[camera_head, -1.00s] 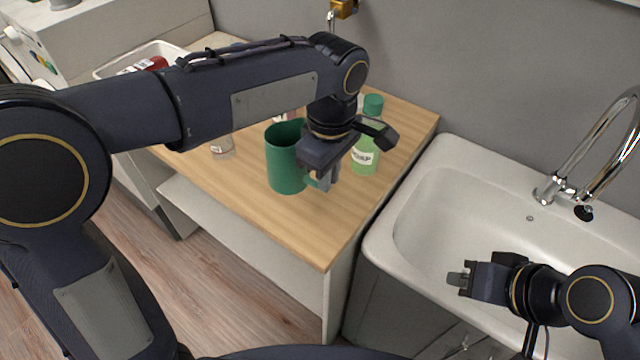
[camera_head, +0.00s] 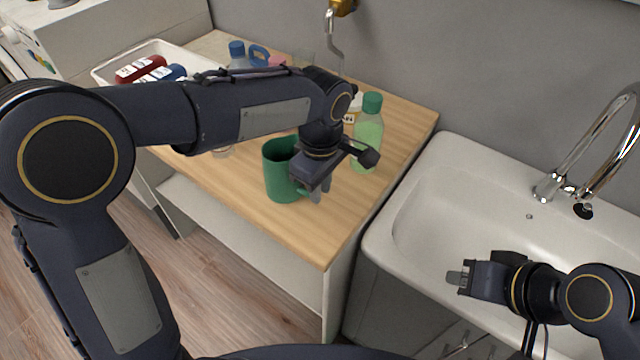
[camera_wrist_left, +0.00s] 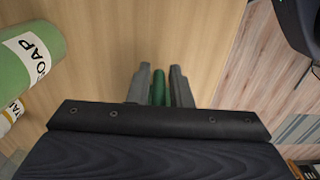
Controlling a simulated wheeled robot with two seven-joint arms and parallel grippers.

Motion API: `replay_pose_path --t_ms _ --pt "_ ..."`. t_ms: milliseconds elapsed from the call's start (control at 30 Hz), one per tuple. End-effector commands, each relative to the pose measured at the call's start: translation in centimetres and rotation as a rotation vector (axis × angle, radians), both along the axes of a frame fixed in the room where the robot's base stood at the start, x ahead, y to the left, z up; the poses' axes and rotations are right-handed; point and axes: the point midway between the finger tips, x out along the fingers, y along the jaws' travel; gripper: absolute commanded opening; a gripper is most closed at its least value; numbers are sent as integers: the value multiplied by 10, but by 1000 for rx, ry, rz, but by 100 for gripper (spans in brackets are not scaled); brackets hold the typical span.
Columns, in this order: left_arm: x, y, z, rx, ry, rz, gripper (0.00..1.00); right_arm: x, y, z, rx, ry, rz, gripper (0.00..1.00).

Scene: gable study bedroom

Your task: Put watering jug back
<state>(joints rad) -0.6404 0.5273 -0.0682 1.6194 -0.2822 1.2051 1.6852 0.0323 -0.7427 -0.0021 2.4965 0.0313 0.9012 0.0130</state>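The green watering jug (camera_head: 278,176) is upright over the front part of the wooden counter top (camera_head: 330,236). I cannot tell whether its base touches the wood. Its handle points right, towards my left gripper (camera_head: 321,196). The left gripper points down, with its fingers on both sides of the handle. In the left wrist view the green handle (camera_wrist_left: 158,88) shows between the two grey fingers, which sit close around it. My right gripper (camera_head: 460,281) is over the near edge of the sink, away from the jug; its fingertips look close together, and nothing shows between them.
A green soap bottle (camera_head: 368,140) stands just behind the left gripper. A white sink (camera_head: 440,200) with a chrome tap (camera_head: 590,165) is at right.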

Motion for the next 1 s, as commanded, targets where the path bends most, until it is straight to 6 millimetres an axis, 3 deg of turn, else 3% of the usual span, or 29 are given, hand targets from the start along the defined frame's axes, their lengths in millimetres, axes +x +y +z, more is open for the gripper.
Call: replay_pose_path --t_ms 100,467,567,1000 --pt "0 0 0 0 0 0 34 0 0 0 0 0 0 0" --pt "0 0 6 -1 -2 0 34 0 0 3 0 0 0 0" --pt "1 -1 19 -2 -3 1 34 0 0 3 0 0 0 0" --pt "0 -1 107 -2 -2 0 34 0 0 10 0 0 0 0"
